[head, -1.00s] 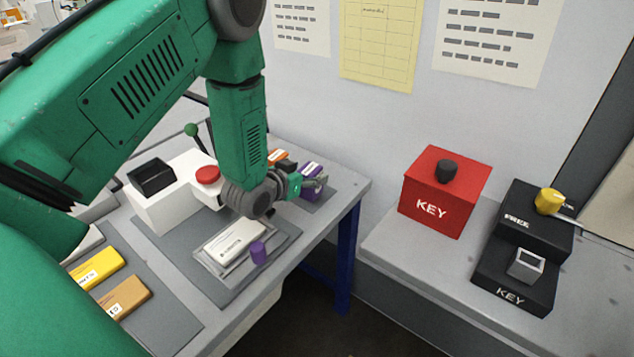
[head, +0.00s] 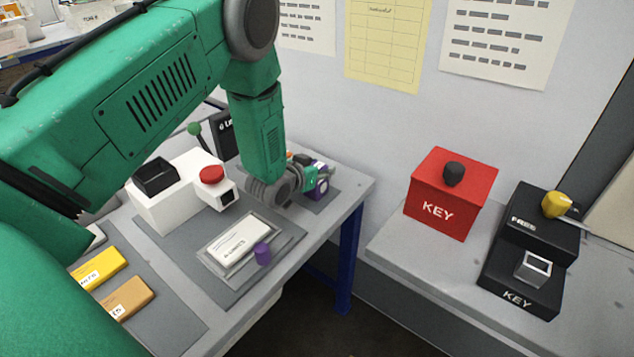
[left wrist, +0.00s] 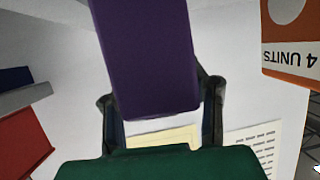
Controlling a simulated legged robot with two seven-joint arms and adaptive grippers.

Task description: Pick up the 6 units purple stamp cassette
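The purple cassette (head: 319,189) stands on the grey mat at the back right of the table, partly hidden by my left gripper (head: 312,176). In the left wrist view the purple cassette (left wrist: 150,55) fills the middle, between the two fingers of my left gripper (left wrist: 160,90). The fingers are spread, one on each side, very near its faces; firm contact does not show. Its label is not visible there. My right gripper is not in view.
An orange cassette (left wrist: 290,45) marked 4 UNITS stands beside the purple one. A white machine with a red button (head: 212,174) is left of my gripper. A tray with a white block (head: 233,240) and purple knob (head: 262,253) lies in front. A red KEY box (head: 450,195) stands right.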

